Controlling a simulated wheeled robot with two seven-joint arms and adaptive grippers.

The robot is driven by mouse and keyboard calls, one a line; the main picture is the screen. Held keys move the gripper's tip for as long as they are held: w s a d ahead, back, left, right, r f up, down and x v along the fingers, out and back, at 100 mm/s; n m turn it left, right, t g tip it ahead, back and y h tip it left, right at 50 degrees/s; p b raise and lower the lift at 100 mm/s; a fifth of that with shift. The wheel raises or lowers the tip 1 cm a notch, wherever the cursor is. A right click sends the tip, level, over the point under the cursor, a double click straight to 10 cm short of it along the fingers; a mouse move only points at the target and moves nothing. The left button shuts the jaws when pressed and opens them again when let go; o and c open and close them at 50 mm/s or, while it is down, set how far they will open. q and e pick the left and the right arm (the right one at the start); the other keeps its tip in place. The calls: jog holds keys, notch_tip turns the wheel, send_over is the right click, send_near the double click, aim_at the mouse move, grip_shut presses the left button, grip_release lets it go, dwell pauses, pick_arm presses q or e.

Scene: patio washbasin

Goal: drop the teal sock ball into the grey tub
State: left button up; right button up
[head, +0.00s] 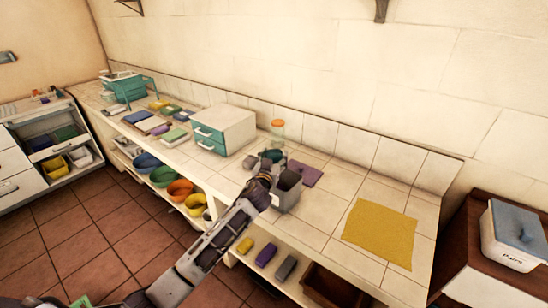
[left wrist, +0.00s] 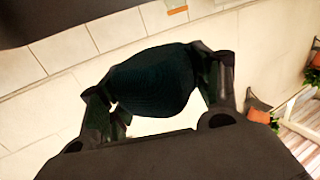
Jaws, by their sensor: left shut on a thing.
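The teal sock ball (left wrist: 152,80) looks dark in the left wrist view and sits between the two fingers of my left gripper (left wrist: 158,82). In the head view my left gripper (head: 268,163) is shut on the sock ball (head: 272,155), which is partly hidden by the fingers. The grey tub (head: 288,192) stands on the tiled counter, with its open top up. My gripper is just left of and above its rim in the picture; I cannot tell whether the ball is directly over the opening. My right gripper is not in view.
A purple mat (head: 305,174) lies behind the tub and a yellow cloth (head: 380,234) lies to the right. A white drawer box (head: 224,128) and an orange-lidded jar (head: 278,130) stand behind left. Colored bowls (head: 180,190) sit on the shelf below. Counter between tub and cloth is clear.

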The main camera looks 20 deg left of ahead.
pick_arm(q)
jog(key=shift+f, duration=0.35)
jog(key=o, duration=1.1)
jog(key=s, duration=1.2)
jog(key=shift+d+r, duration=0.25)
jog(key=shift+r, duration=0.05)
jog(key=shift+f, duration=0.1)
dwell(0.7)
